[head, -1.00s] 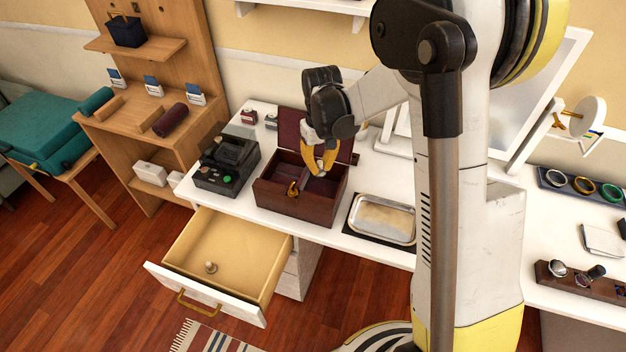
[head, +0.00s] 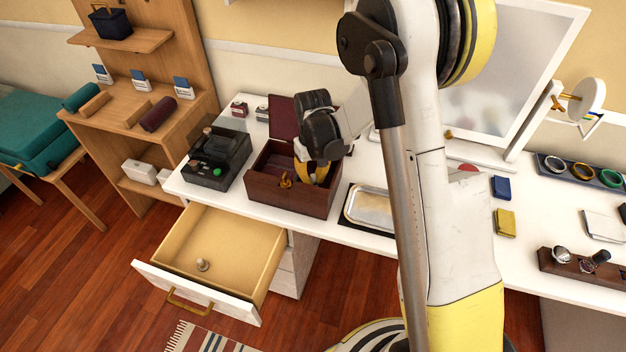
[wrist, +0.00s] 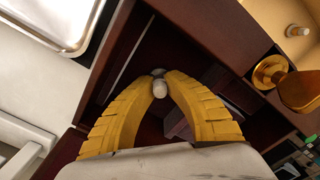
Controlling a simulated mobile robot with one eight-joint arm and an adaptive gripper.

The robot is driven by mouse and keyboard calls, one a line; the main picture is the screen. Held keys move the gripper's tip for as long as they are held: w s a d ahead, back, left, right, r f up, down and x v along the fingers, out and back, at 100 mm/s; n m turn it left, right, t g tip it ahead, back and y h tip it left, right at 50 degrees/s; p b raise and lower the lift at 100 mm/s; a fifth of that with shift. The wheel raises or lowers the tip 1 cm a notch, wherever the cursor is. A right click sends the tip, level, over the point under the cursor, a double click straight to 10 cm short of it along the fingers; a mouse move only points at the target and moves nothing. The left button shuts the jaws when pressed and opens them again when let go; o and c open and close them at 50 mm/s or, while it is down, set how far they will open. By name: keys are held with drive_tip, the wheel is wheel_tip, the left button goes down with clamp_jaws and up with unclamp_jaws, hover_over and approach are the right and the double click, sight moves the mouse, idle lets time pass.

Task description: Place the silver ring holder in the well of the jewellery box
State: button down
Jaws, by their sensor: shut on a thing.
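The jewellery box (head: 292,201) is dark red-brown wood with its lid up, on the white counter. It fills much of the wrist view (wrist: 217,25), where its inside is split by dividers. My gripper (head: 313,179) reaches down into the box, with its yellow fingertips partly hidden behind the front wall. In the wrist view, my gripper (wrist: 159,78) is shut on a small silver-grey piece with a rounded end, which looks like the silver ring holder (wrist: 160,89). The held piece is over or inside the box's compartments; whether it touches the floor cannot be told.
A brass clasp (wrist: 283,82) sits on the box front. A black case (head: 216,160) stands left of the box, and a metal tray (head: 369,207) right. The open drawer (head: 217,248) below holds a small knob-shaped piece (head: 203,265).

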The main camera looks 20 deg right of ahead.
drive_tip(key=shift+f, duration=0.2)
drive_tip(key=c, duration=1.5)
unclamp_jaws()
drive_tip(key=shift+r, duration=0.1)
wheel_tip(320, 180, up, 12)
drive_tip(key=p, duration=0.4)
wheel_tip(320, 180, up, 8)
drive_tip(key=t, duration=0.2)
hover_over(313, 175)
drive_tip(key=s, duration=0.4)
drive_tip(key=s+r+t, duration=0.1)
drive_tip(key=s+r, duration=0.4)
drive_tip(key=shift+s+a+r+m+t+p, duration=0.1)
drive_tip(key=shift+s+r+m+t, duration=0.35)
drive_tip(key=shift+s, duration=1.45)
drive_tip(key=shift+s+r+m+t+p, duration=0.15)
drive_tip(key=shift+s+r+t, duration=0.6)
drive_tip(key=shift+s, duration=1.15)
drive_tip(key=shift+s+a+r+m+t+p, duration=0.1)
drive_tip(key=shift+s+r+m+t, duration=0.2)
drive_tip(key=shift+s+t, duration=1.1)
